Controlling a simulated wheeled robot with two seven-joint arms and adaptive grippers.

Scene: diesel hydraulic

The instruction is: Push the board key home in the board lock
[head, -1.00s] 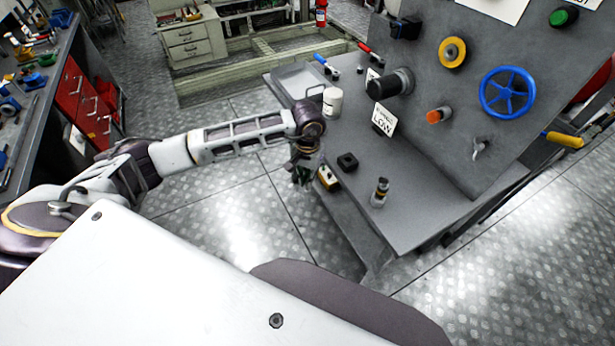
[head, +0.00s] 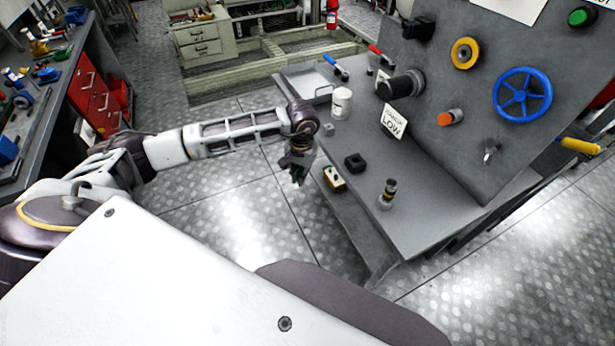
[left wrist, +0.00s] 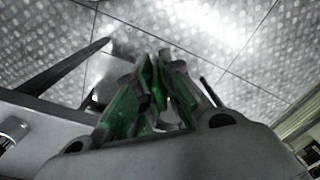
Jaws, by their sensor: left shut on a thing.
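The board key (head: 490,152) looks like a small silver piece standing out from the lower part of the sloping grey panel. The board lock behind it is too small to tell apart, and I cannot tell how deep the key sits. My left gripper (head: 298,172) hangs down off the bench's left edge, well left of the key and apart from it. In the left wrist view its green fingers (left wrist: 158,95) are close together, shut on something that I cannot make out. My right gripper is not in view.
The panel carries a blue handwheel (head: 522,94), a yellow ring (head: 464,53), an orange knob (head: 451,117) and a black cylinder (head: 401,85). On the bench are a white canister (head: 341,102), a black block (head: 355,162) and a small upright piece (head: 387,194).

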